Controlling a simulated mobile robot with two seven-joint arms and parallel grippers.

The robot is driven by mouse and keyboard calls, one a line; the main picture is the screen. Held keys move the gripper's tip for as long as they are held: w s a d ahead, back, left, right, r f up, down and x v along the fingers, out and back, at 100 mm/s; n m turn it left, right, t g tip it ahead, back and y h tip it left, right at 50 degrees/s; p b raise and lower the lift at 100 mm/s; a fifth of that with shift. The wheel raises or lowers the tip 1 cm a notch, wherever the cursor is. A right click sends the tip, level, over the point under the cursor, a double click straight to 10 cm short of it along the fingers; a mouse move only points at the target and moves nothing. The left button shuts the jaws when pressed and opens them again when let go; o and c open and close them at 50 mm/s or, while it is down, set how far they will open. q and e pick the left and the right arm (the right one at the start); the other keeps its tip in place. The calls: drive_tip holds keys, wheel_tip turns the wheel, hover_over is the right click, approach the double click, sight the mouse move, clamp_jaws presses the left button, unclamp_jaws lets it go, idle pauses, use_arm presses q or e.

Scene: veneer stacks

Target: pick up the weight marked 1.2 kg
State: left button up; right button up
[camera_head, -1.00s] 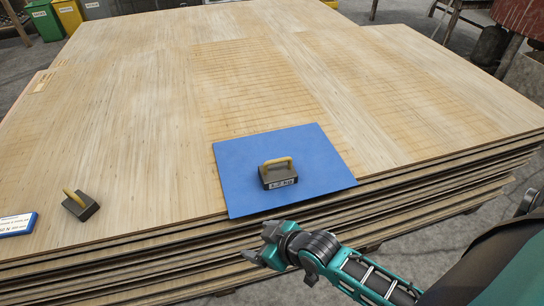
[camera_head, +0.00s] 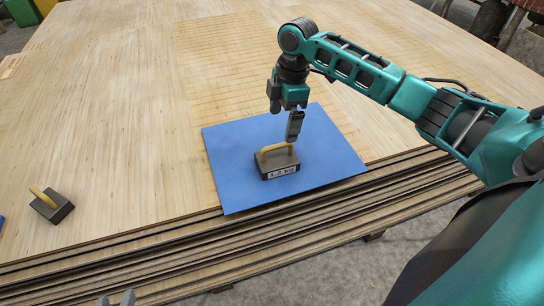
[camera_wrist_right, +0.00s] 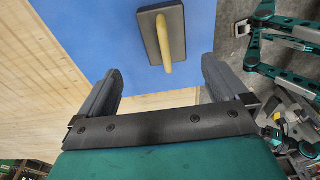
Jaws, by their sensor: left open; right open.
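The weight marked 1.2 kg (camera_head: 279,167) is a dark block with a yellow handle, standing upright on a blue mat (camera_head: 335,160). My right gripper (camera_head: 294,127) points down just above and behind the handle, open and empty. In the right wrist view the weight (camera_wrist_right: 150,40) lies ahead of the spread fingers, its handle (camera_wrist_right: 165,55) pointing towards the gap between them. The handle does not appear gripped. My left gripper (camera_head: 116,299) shows only its fingertips at the bottom edge of the head view, apart and empty, away from the weight.
A second dark weight (camera_head: 53,207) with a yellow handle stands on the bare veneer at the left; no marking shows on it. The veneer stack (camera_head: 120,130) is wide and mostly clear, with layered front edges. A sliver of a blue object shows at the far left edge.

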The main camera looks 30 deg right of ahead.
sight(279, 147)
drive_tip(key=f, duration=0.4)
drive_tip(key=f+b, duration=0.1)
drive_tip(key=f, duration=0.1)
drive_tip(key=shift+s+a+f, duration=0.1)
drive_tip(key=shift+s+a, duration=0.05)
drive_tip(key=shift+a, duration=0.25)
drive_tip(key=f+b, duration=0.1)
drive_tip(key=f, duration=0.1)
drive_tip(key=a+f+b, duration=0.1)
drive_tip(key=f, duration=0.2)
drive_tip(key=shift+s+f, duration=0.1)
use_arm(q)
drive_tip(key=f, duration=0.1)
drive_tip(key=s+f, duration=0.1)
drive_tip(key=f, duration=0.1)
drive_tip(key=shift+d+f, duration=0.15)
drive_tip(key=shift+f, duration=0.1)
use_arm(e)
drive_tip(key=c, duration=0.9)
clamp_jaws()
use_arm(q)
drive_tip(key=shift+w+r, duration=0.1)
drive_tip(key=shift+w, duration=0.05)
use_arm(e)
drive_tip(key=shift+r, duration=0.25)
